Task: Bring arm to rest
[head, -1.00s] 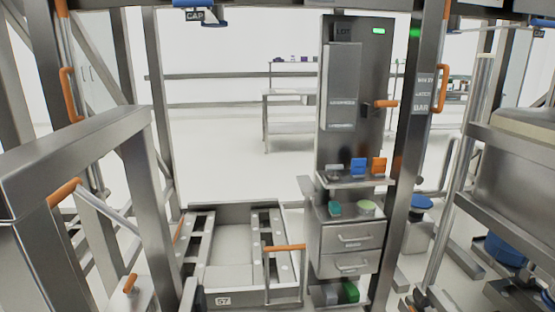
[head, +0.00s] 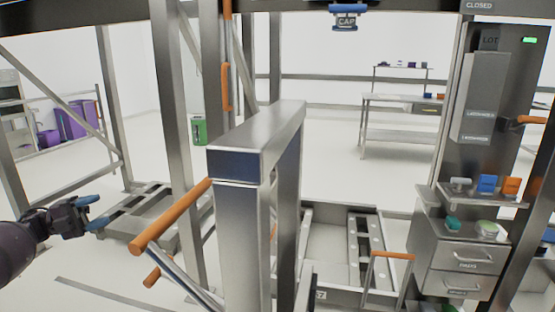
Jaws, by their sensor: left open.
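My left gripper (head: 88,211) is in the head view at the lower left, at the end of my dark arm. Its blue-tipped jaws are open, with nothing seen between them. It is in front of a low metal platform and left of an orange handle (head: 170,217), apart from the handle in the picture. My right gripper is not in view.
A steel post frame (head: 255,145) with the orange handle stands in the middle foreground. A low metal cradle (head: 338,208) is behind it. A grey cabinet with drawers (head: 462,256) stands at right. Purple bins (head: 72,122) sit on a far-left shelf. Pale floor is open at left.

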